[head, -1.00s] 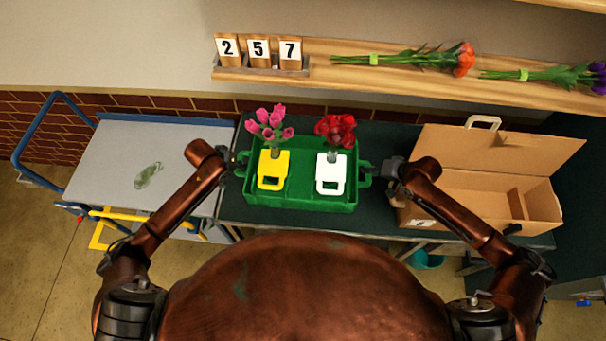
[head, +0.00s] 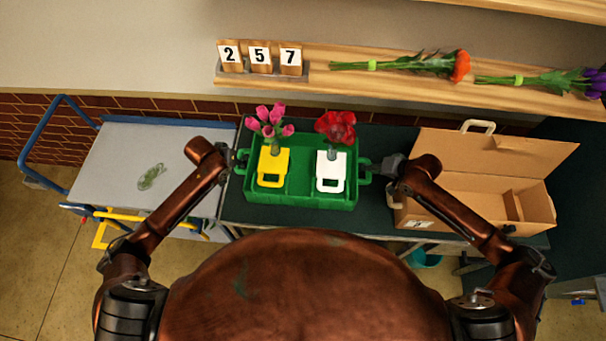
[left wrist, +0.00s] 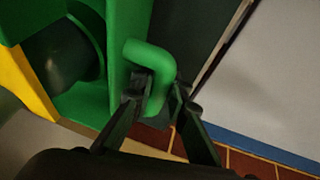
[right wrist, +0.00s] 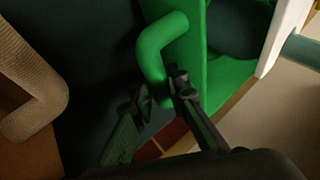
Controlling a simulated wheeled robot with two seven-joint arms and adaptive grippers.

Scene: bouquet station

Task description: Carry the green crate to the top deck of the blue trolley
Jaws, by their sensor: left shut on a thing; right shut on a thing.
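The green crate (head: 300,200) is level over the dark bench, between my two grippers. It holds a yellow holder (head: 272,165) with pink flowers and a white holder (head: 331,170) with red flowers. My left gripper (head: 240,161) is shut on the crate's left handle, which shows in the left wrist view (left wrist: 150,62). My right gripper (head: 370,168) is shut on the right handle, which shows in the right wrist view (right wrist: 152,45). The blue trolley (head: 60,125) stands to the left, its pale grey top deck (head: 115,165) beside the bench.
A translucent green item (head: 151,177) lies on the deck; the rest of it looks clear. An open cardboard box (head: 470,200) stands close right of my right gripper. A wooden shelf (head: 400,82) with flowers and number blocks (head: 260,57) runs behind the bench (head: 385,135).

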